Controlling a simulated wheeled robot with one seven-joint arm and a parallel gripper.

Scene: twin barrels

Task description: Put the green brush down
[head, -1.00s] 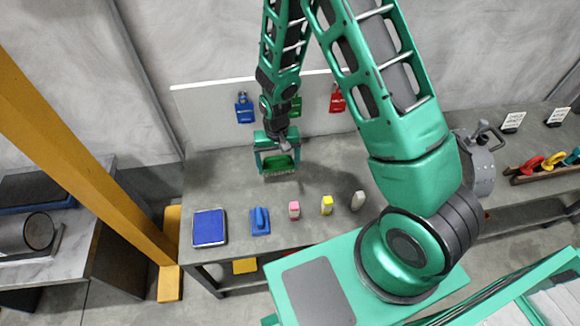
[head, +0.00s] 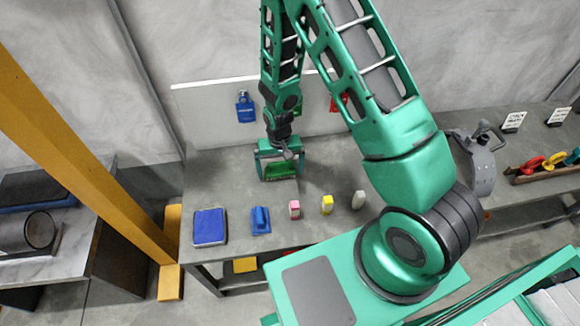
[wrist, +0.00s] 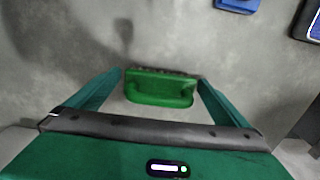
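The green brush (head: 280,171) is between the two fingers of my gripper (head: 279,174), over the back left part of the grey bench (head: 225,175).
A blue pad (head: 209,226), a blue brush (head: 260,219) and pink (head: 294,209), yellow (head: 327,204) and white (head: 358,200) blocks line the bench front. A white board (head: 205,110) stands behind, with a blue item (head: 245,107). Bare bench lies around the gripper.

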